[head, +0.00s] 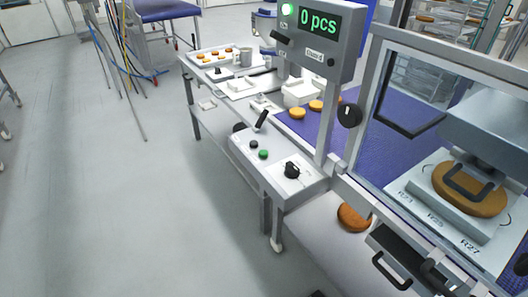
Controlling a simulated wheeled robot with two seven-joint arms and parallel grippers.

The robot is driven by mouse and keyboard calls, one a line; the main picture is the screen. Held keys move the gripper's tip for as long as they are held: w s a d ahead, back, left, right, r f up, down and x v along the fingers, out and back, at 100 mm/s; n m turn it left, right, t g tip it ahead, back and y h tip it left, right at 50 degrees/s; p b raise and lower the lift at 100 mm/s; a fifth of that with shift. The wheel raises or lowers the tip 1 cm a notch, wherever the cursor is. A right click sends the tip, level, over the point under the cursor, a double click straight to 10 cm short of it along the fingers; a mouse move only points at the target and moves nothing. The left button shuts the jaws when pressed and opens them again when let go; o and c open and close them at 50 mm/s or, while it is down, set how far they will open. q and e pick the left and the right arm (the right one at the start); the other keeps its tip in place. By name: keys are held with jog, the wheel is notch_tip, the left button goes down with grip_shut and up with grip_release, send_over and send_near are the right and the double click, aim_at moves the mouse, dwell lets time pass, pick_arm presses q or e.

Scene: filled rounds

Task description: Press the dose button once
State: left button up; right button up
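A light grey control box (270,178) sits at the near end of the bench. On its top are a green button (263,154), a small dark button (253,144), a black rotary knob (291,170) and a black lever (261,120). I cannot read any label that says which one is the dose button. Above the box, a display panel (322,28) reads "0 pcs" in green, with a lit green lamp (287,9) at its left. Neither of my grippers is clearly in view.
A blue conveyor belt (325,124) behind the box carries round golden patties (297,112). A framed guard (440,60) with a black knob (349,115) stands to the right. A drawer with a black handle (392,274) is at lower right. The floor at left is mostly clear.

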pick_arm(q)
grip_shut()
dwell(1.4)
